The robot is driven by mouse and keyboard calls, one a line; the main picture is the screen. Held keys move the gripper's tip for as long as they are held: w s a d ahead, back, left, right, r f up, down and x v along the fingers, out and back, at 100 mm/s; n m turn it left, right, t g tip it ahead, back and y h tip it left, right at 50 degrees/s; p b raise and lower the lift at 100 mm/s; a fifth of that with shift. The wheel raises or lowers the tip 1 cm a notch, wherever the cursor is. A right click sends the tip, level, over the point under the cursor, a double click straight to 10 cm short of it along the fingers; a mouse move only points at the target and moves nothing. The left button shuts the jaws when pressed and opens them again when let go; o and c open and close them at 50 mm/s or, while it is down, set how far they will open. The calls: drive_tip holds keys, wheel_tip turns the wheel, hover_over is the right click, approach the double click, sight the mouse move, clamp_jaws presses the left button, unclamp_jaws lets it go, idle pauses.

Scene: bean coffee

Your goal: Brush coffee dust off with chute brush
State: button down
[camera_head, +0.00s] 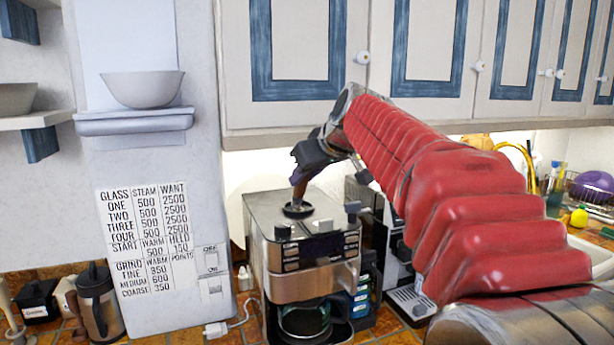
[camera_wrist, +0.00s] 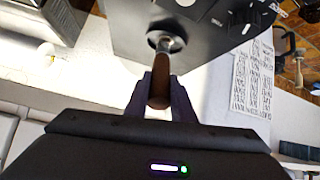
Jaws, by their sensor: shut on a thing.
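My gripper (camera_wrist: 159,95) is shut on the brown handle of the chute brush (camera_wrist: 158,83). In the head view my gripper (camera_head: 301,181) is above the coffee machine (camera_head: 325,262), with the brush handle pointing down. The brush's lower end is at the round dark chute opening (camera_head: 298,210) on the machine's metal top. In the wrist view the brush's metal collar meets the round chute opening (camera_wrist: 160,38). The bristles are hidden, and I cannot see any coffee dust.
White cabinets with blue panels (camera_head: 303,45) hang above and behind the machine. A second machine (camera_head: 410,300) stands close on its right. A glass pot (camera_head: 305,320) sits in the machine's lower front. A carafe (camera_head: 97,300) stands at the left, and a bowl (camera_head: 142,88) is on a ledge.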

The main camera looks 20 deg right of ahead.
drive_tip(key=shift+a, duration=0.4)
drive_tip(key=shift+s, duration=0.35)
drive_tip(key=shift+s, duration=0.35)
drive_tip(key=shift+f, duration=0.1)
drive_tip(key=shift+d, duration=0.1)
idle(0.4)
drive_tip(key=shift+d, duration=0.35)
drive_tip(key=shift+d, duration=0.5)
drive_tip(key=shift+a, duration=0.2)
